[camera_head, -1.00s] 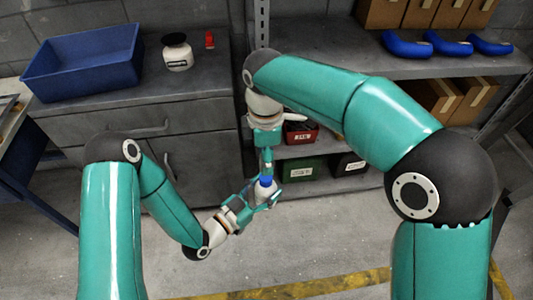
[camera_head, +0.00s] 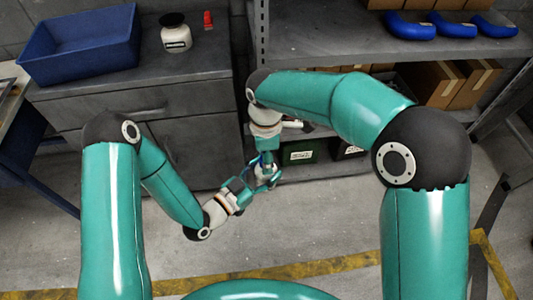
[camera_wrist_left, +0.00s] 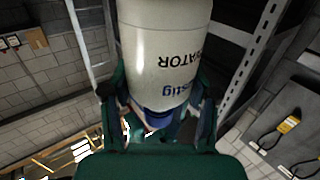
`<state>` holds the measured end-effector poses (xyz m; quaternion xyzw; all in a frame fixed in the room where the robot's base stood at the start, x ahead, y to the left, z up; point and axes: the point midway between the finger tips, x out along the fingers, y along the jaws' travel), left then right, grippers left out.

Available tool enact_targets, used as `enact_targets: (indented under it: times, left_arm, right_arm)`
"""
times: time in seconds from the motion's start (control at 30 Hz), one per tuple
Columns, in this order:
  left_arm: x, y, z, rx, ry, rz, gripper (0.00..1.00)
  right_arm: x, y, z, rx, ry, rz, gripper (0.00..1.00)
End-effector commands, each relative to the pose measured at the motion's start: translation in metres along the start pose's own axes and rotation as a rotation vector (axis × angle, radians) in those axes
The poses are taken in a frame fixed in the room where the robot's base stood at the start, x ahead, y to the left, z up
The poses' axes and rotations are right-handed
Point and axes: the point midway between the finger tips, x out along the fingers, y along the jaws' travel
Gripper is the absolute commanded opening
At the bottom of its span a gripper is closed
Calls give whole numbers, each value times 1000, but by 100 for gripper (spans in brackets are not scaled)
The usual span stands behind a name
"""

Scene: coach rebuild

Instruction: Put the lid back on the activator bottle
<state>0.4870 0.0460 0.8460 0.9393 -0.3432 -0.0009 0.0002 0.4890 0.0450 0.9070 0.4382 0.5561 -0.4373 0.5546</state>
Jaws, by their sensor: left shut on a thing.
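My left gripper (camera_head: 262,180) is shut on the white activator bottle (camera_wrist_left: 165,45), in front of the cabinet and shelf. A little of the bottle also shows between the grippers in the head view (camera_head: 265,171). My right gripper (camera_head: 267,163) reaches down from above, right at the bottle's top. The blue lid is mostly hidden there, so I cannot tell how it sits on the bottle or whether the right fingers hold it.
A grey cabinet (camera_head: 75,115) at the left carries a blue bin (camera_head: 80,50), a white jar with a black lid (camera_head: 176,36) and a small red object (camera_head: 208,19). A shelf at the right holds blue curved parts (camera_head: 455,25), boxes (camera_head: 435,83) and a green bin (camera_head: 300,152).

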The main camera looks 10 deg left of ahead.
Motion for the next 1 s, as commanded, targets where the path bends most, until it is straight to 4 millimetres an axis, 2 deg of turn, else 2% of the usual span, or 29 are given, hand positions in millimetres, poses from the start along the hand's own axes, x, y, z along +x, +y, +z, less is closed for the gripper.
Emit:
enact_targets:
  times: [0.03, 0.3, 0.33, 0.57, 0.67, 1.0]
  left_arm:
    - [0, 0, -1, 1, 2, 0, 0]
    - [0, 0, -1, 0, 2, 0, 0]
    - [0, 0, -1, 0, 2, 0, 0]
    - [0, 0, -1, 0, 2, 1, 0]
    - [0, 0, -1, 0, 1, 2, 0]
    - [0, 1, 0, 0, 1, 3, 0]
  right_arm:
    - [0, 0, 0, 0, 0, 0, 47]
    - [0, 0, 0, 0, 0, 1, 2]
    - [0, 0, 0, 0, 0, 1, 0]
    - [0, 0, 0, 78, 0, 2, 0]
    - [0, 1, 0, 233, 1, 3, 0]
    - [0, 1, -1, 983, 3, 5, 0]
